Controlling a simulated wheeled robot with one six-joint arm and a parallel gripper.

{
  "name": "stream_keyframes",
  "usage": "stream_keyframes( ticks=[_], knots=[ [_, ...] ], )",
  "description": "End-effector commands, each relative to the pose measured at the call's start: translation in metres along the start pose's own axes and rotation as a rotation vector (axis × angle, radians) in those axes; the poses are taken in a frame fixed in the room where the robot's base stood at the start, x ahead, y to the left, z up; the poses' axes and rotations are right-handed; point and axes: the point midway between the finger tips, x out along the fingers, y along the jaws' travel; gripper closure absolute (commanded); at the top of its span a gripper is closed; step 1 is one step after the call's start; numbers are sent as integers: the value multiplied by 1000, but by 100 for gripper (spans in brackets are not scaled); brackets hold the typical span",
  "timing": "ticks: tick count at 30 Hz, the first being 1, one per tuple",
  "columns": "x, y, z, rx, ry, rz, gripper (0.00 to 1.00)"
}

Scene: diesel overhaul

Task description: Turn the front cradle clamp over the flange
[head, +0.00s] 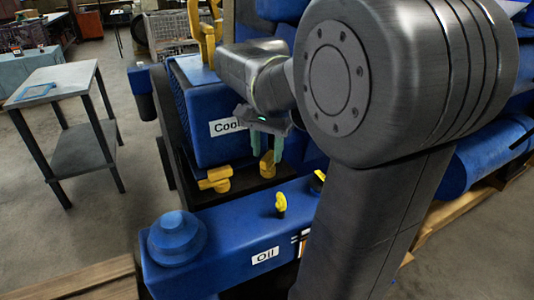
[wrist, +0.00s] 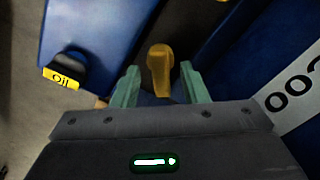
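In the head view a yellow clamp (head: 267,168) stands by the base of the blue coolant tank (head: 205,105). My gripper (head: 266,152), with teal fingers, points down above it. In the wrist view the yellow clamp (wrist: 160,65) lies between the two fingertips (wrist: 160,84), with a gap on each side. My gripper is open and not closed on it. A second yellow clamp (head: 215,180) sits to the left at the tank's base. I cannot tell which is the front one, and the flange is not clearly visible.
A blue oil tank (head: 225,225) with a yellow handle (head: 281,204) and round blue cap (head: 176,236) lies nearer. In the wrist view a dark cap with a yellow Oil tag (wrist: 62,77) shows at left. A grey side table (head: 60,82) stands away at left.

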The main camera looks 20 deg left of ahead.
Motion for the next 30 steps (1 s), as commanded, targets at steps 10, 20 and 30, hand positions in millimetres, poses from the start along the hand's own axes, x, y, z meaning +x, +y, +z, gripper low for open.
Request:
stream_keyframes(
  ticks=[10, 20, 30],
  knots=[
    [10, 0, 0, 0, 0, 0, 60],
    [10, 0, 0, 0, 0, 0, 100],
    [8, 0, 0, -51, 0, 1, 100]
  ],
)
